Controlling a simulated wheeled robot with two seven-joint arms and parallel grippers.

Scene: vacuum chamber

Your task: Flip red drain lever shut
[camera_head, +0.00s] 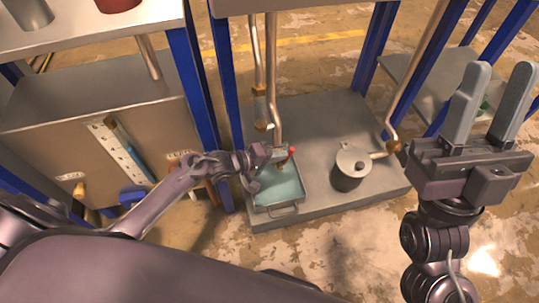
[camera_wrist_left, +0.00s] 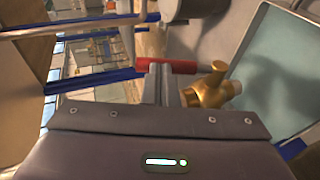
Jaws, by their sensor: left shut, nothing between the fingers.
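The red drain lever (camera_head: 288,155) sits on a pipe above a tray of pale blue-green liquid (camera_head: 290,208) in the head view. In the left wrist view the red lever (camera_wrist_left: 175,65) lies sideways across the tips of my left gripper (camera_wrist_left: 162,82), beside its brass valve body (camera_wrist_left: 208,90). My left gripper (camera_head: 262,158) is shut and holds nothing. Its fingertips are at the lever; I cannot tell whether they touch it. My right gripper (camera_head: 490,95) is raised at the right, with its fingers apart and empty.
A lidded metal pot (camera_head: 351,168) stands right of the tray on the grey platform (camera_head: 310,115). Vertical pipes (camera_head: 272,80) rise behind the tray. Blue posts (camera_head: 225,90) and a metal cabinet (camera_head: 75,120) stand at the left.

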